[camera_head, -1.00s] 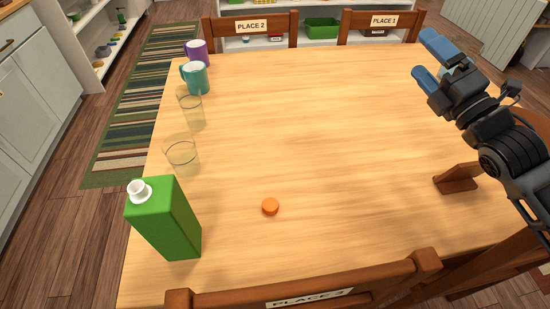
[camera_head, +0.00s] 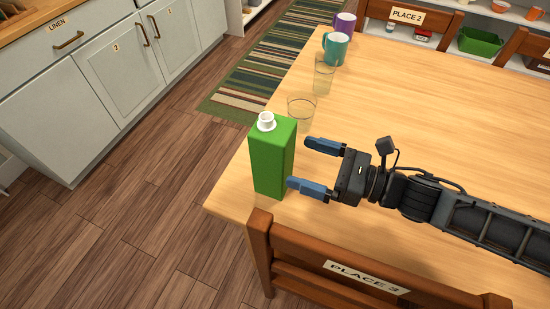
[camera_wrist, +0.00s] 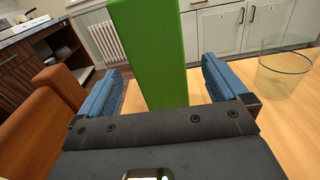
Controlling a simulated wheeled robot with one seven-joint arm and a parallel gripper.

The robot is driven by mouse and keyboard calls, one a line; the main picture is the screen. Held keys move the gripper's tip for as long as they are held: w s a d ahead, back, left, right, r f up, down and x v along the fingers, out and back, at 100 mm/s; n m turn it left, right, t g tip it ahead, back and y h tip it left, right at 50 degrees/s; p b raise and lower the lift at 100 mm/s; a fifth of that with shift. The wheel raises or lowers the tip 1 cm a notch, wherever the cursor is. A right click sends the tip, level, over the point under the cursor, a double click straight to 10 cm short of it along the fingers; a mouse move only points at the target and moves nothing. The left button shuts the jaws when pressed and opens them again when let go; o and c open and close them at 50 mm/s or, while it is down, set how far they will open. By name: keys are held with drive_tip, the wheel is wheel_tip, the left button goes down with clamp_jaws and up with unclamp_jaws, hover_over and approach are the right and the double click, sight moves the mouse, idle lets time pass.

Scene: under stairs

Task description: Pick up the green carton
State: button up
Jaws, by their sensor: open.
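The green carton (camera_head: 272,158) stands upright near the table's left edge, with a white cap on its top. My gripper (camera_head: 315,166) is open and just to the right of the carton, its blue fingers pointing left at it. In the wrist view the carton (camera_wrist: 150,50) stands ahead, in line with the gap between the open fingers (camera_wrist: 165,95). The carton's top is cut off in the wrist view. I cannot tell whether the fingertips reach past the carton's near face.
A clear glass (camera_head: 301,110) stands just behind the carton, with another glass (camera_head: 324,75), a teal mug (camera_head: 335,48) and a purple mug (camera_head: 345,24) farther back. The chair marked PLACE 3 (camera_head: 350,275) stands at the near edge. Open floor lies left of the table (camera_head: 430,110).

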sight(290, 156)
drive_tip(key=a, duration=0.2)
drive_tip(key=w+a, duration=0.1)
drive_tip(key=shift+w+a+r+n, duration=0.1)
drive_tip(key=shift+a+r+n, duration=0.2)
drive_tip(key=p+x, duration=0.2)
drive_tip(key=x, duration=0.2)
drive_tip(key=shift+a+r, duration=0.15)
drive_tip(key=shift+a, duration=0.25)
drive_tip(key=shift+w+a, duration=0.2)
drive_tip(key=shift+a, duration=0.2)
drive_tip(key=shift+c, duration=0.2)
drive_tip(key=c, duration=1.7)
drive_tip(key=shift+r, duration=0.15)
